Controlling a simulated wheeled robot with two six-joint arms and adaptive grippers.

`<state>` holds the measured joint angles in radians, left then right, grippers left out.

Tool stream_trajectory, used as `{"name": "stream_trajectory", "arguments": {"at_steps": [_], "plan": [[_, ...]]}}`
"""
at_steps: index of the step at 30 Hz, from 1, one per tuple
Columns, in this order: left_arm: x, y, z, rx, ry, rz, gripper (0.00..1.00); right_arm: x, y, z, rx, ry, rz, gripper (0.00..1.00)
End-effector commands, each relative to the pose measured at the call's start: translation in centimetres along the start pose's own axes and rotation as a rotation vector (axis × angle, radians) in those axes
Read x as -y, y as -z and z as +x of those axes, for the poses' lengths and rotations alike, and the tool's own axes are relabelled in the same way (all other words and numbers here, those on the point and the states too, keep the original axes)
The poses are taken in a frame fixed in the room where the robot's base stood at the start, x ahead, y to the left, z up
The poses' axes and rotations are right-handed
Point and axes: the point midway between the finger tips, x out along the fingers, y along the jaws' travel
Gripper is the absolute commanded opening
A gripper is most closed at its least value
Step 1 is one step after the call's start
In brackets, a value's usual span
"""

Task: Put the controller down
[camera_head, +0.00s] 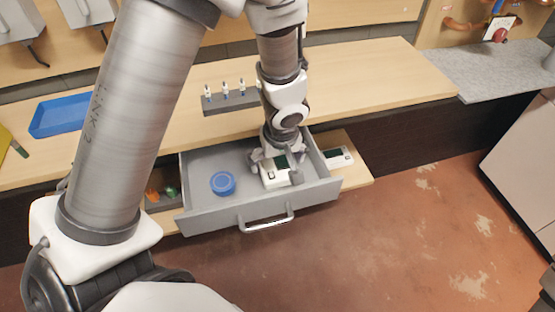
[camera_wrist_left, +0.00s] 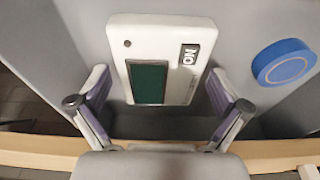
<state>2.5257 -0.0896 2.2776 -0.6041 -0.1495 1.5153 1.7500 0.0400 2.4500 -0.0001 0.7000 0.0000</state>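The white controller (camera_head: 274,172) with a dark green screen is in the open grey drawer (camera_head: 260,210), near its right side. In the left wrist view, the controller (camera_wrist_left: 160,60) lies between the two fingers of my left gripper (camera_wrist_left: 158,95). The fingers are spread, one on each side, with what look like narrow gaps to its edges. In the head view, my left gripper (camera_head: 276,170) reaches down into the drawer and partly covers the controller. My right gripper is not recognisable in either view.
A round blue object (camera_head: 223,183) lies in the drawer left of the controller. Another white device (camera_head: 338,157) sits on a wooden board to the right. A blue tray (camera_head: 60,115) and a dark rack (camera_head: 230,101) with small bottles stand on the worktop (camera_head: 370,85).

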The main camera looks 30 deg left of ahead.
Motion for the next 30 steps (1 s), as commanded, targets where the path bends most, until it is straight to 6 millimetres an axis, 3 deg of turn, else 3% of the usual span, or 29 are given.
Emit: {"name": "stream_trajectory", "arguments": {"at_steps": [7, 15, 21, 30], "plan": [[0.0, 0.2, -1.3, -0.001, 0.0, 0.0, 1.0, 0.0, 0.0, -1.3, 0.0, 0.0, 0.0, 0.4], [0.0, 0.4, -8.1, -0.003, 0.0, 0.0, 1.0, 0.1, 0.0, -7.4, 0.0, 0.0, 0.0, 0.4], [0.0, 0.2, -11.7, -0.001, 0.001, -0.001, 1.0, 0.1, 0.0, -10.5, 0.0, 0.0, 0.0, 0.4], [0.0, 0.0, -12.3, 0.0, 0.0, 0.001, 1.0, 0.1, 0.0, -10.8, 0.0, 0.0, 0.0, 0.4]]}}
